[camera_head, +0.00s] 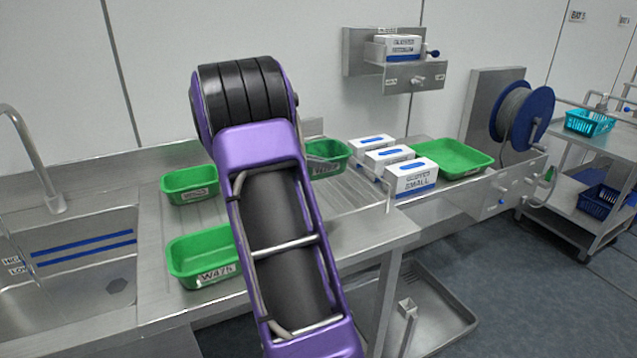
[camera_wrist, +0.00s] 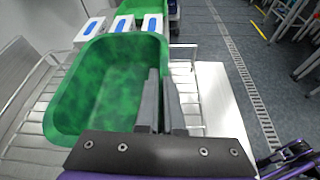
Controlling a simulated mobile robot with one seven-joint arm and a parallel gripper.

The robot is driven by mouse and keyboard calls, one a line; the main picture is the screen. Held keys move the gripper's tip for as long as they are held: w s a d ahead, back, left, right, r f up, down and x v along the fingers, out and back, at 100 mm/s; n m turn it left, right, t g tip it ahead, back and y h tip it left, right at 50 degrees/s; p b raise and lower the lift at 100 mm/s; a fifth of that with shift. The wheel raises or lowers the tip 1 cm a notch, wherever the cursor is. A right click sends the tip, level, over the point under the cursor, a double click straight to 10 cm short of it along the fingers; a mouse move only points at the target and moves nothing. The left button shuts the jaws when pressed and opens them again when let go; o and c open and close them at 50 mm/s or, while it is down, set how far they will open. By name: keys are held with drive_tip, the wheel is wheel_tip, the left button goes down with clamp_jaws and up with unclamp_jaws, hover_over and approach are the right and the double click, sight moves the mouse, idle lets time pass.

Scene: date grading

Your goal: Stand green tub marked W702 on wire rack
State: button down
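A green tub (camera_wrist: 75,100) fills the left and middle of the wrist view, upright and empty inside. In the head view the green tub (camera_head: 328,160) is partly behind my arm, its label too small to read surely. My gripper (camera_wrist: 160,76) has its fingers close together astride the tub's right wall, and looks shut on it. In the head view the gripper is hidden behind my arm. The wire rack (camera_head: 352,197) lies beneath the tub; its wires also show in the wrist view (camera_wrist: 188,98). I cannot tell whether the tub touches the rack.
Two more green tubs stand on the drainboard, one at the back (camera_head: 190,185) and one marked W475 (camera_head: 190,262) in front. White boxes (camera_head: 410,178) and a green tray (camera_head: 455,157) are right of the rack. A sink (camera_head: 75,265) is at left.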

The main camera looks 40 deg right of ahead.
drive_tip(key=shift+f+b, duration=0.3)
drive_tip(key=shift+f, duration=2.35)
drive_tip(key=shift+f, duration=0.15)
drive_tip(key=c, duration=1.1)
unclamp_jaws()
drive_tip(key=shift+o, duration=0.2)
drive_tip(key=v, duration=1.2)
drive_tip(key=shift+p, duration=0.4)
drive_tip(key=shift+s, duration=0.1)
